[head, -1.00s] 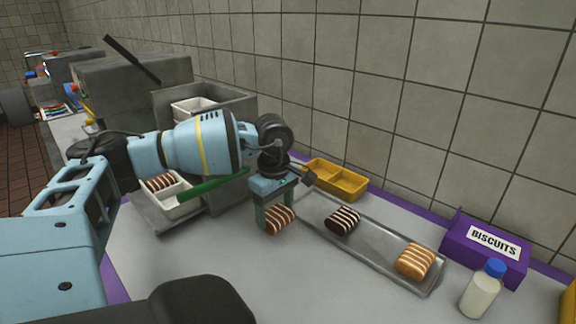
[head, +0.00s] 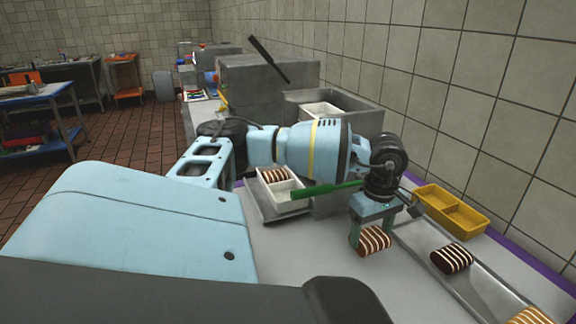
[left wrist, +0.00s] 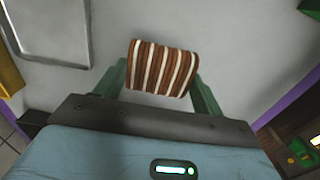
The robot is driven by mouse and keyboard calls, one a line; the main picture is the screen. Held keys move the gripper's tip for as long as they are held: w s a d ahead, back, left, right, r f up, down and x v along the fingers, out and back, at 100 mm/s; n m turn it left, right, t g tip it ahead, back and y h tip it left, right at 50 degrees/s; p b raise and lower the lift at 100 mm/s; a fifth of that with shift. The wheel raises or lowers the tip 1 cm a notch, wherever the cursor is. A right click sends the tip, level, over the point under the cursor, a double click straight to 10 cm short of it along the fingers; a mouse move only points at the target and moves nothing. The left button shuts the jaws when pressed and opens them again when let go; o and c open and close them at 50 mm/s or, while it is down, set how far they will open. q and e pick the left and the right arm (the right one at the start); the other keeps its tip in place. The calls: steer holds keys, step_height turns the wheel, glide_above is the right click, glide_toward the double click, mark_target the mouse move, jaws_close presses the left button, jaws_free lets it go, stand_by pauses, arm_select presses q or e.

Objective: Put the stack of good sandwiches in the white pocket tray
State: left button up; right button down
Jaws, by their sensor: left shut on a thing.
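My left gripper (head: 371,235) is shut on a brown sandwich with white stripes (head: 376,240), held over the grey counter. In the left wrist view the sandwich (left wrist: 162,68) sits between the two green fingers. The white pocket tray (head: 297,206) stands to the left of the gripper, partly hidden by my left arm. A similar brown striped sandwich (head: 273,175) lies in its far pocket; the near pocket looks empty where it shows. On the long metal tray (head: 424,243) lie a dark sandwich with white stripes (head: 452,257) and a tan one (head: 530,316), cut off by the frame edge. My right gripper is not seen.
A yellow two-pocket tray (head: 465,221) stands by the wall behind the metal tray. Another white tray (head: 320,109) sits in a grey bin behind my arm. Bare counter (head: 300,245) lies left of the gripper.

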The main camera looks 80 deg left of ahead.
arm_select(q)
steer(key=d+m, duration=0.3)
steer(key=d, duration=0.1)
steer(key=d+f+m, duration=0.1)
steer(key=d+m, duration=0.2)
steer(key=d, duration=0.1)
steer(key=d+f+m, duration=0.1)
steer(key=d+m, duration=0.2)
steer(key=d, duration=0.2)
steer(key=shift+f, duration=0.1)
steer(key=s+d+m, duration=0.1)
steer(key=d+m, duration=0.2)
steer(key=d, duration=0.1)
steer(key=s+d+m, duration=0.2)
steer(key=d+m, duration=0.2)
steer(key=s+d+m, duration=0.1)
steer(key=d+m, duration=0.2)
steer(key=d, duration=0.1)
steer(key=shift+s+d+m, duration=0.15)
steer(key=shift+d+m, duration=0.15)
steer(key=shift+d, duration=0.1)
steer(key=shift+a, duration=0.2)
